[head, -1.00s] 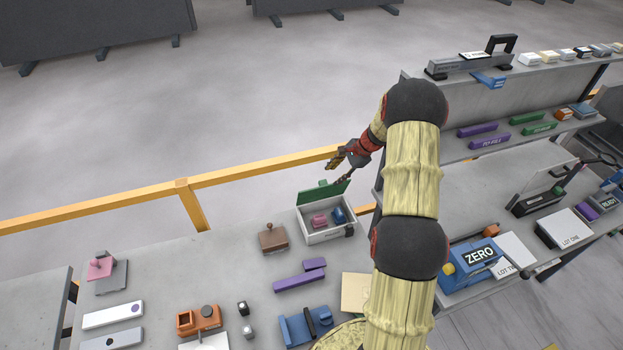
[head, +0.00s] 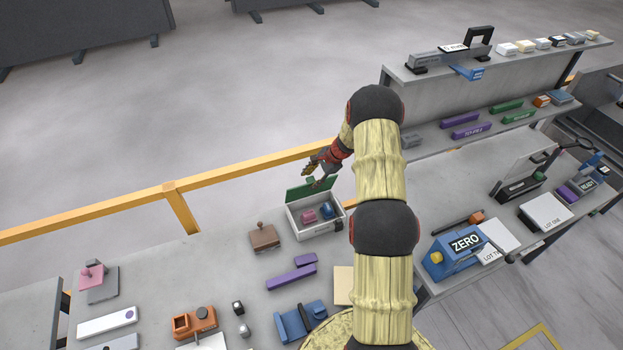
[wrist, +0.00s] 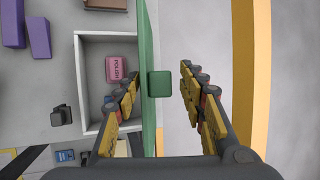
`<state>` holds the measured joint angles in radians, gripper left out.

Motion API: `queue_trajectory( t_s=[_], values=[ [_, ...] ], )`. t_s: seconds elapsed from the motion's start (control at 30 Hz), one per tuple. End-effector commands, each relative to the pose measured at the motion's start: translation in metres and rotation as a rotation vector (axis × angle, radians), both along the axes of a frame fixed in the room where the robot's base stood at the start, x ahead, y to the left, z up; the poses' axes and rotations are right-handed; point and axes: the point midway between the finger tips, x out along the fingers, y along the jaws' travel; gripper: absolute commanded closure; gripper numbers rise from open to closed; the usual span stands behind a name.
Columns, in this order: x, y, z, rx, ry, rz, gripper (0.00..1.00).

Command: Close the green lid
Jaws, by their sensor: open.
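The green lid (head: 312,190) stands raised at the far edge of a light grey box (head: 317,229), which is open. In the wrist view the lid (wrist: 148,40) is seen nearly edge-on, with a square green tab (wrist: 160,84) sticking out from it. My gripper (wrist: 158,82) is open, with one finger over the box side and the other beyond the lid. The tab lies between the fingers in the picture; I cannot tell whether anything touches. A pink block (wrist: 122,68) marked POLISH and a blue thing (head: 327,208) lie inside the box.
A brown stamp-like block (head: 264,237) and purple bars (head: 291,277) lie left of the box on the slab. A yellow rail (head: 230,179) runs behind it. A grey shelf unit (head: 440,100) stands to the right.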

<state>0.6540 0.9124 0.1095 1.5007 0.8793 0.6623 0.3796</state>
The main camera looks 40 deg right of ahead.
Motion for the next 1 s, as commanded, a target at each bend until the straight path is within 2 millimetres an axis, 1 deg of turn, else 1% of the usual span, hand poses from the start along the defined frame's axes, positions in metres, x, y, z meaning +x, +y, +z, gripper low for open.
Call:
queue_trajectory(
  t_s=[0.07, 0.77, 1.0],
  values=[
    [-0.0002, -0.0002, 0.0001, 0.000, 0.000, 0.000, 0.60],
    [0.0000, -0.0005, 0.0006, 0.000, -0.001, 0.000, 1.00],
    [0.0000, -0.0005, 0.0008, 0.000, -0.001, 0.000, 1.00]
  ],
)
